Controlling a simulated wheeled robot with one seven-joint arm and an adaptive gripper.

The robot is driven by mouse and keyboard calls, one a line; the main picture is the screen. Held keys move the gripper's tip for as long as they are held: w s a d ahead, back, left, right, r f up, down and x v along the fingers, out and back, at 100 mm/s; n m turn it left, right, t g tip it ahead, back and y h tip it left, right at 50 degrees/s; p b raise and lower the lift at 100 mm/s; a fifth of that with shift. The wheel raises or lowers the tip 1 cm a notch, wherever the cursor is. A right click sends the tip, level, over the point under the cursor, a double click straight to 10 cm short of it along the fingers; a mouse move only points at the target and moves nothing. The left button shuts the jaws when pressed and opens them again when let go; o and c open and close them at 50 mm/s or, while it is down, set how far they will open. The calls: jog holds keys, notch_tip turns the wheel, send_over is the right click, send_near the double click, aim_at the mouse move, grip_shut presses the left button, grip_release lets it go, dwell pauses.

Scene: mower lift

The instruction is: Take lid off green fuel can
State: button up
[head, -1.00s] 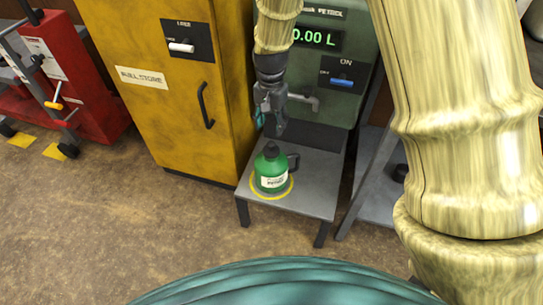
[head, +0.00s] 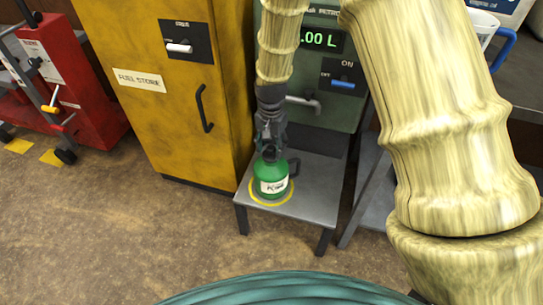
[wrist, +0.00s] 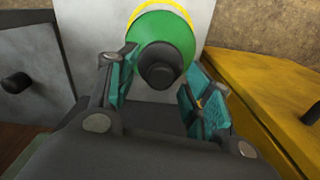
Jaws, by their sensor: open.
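The green fuel can (head: 271,180) stands upright on a small grey table, inside a yellow ring. It has a white label and a dark handle on its right side. Its dark lid (wrist: 160,66) is on top, seen from above in the wrist view, where the can's green body (wrist: 166,32) also shows. My gripper (head: 269,148) points down right above the can. In the wrist view my gripper (wrist: 162,92) is open, with a teal pad on each side of the lid's line. I cannot tell whether the fingertips reach down around the lid.
The grey table (head: 312,190) has free room right of the can. A yellow fuel store cabinet (head: 165,110) stands close on the left. A green petrol pump (head: 325,105) with a nozzle or spout (head: 304,102) stands behind. A red machine (head: 75,85) is far left.

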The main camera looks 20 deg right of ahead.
jog(key=shift+f, duration=0.7)
jog(key=c, duration=1)
jog(key=shift+o, duration=0.2)
jog(key=shift+r, duration=0.15)
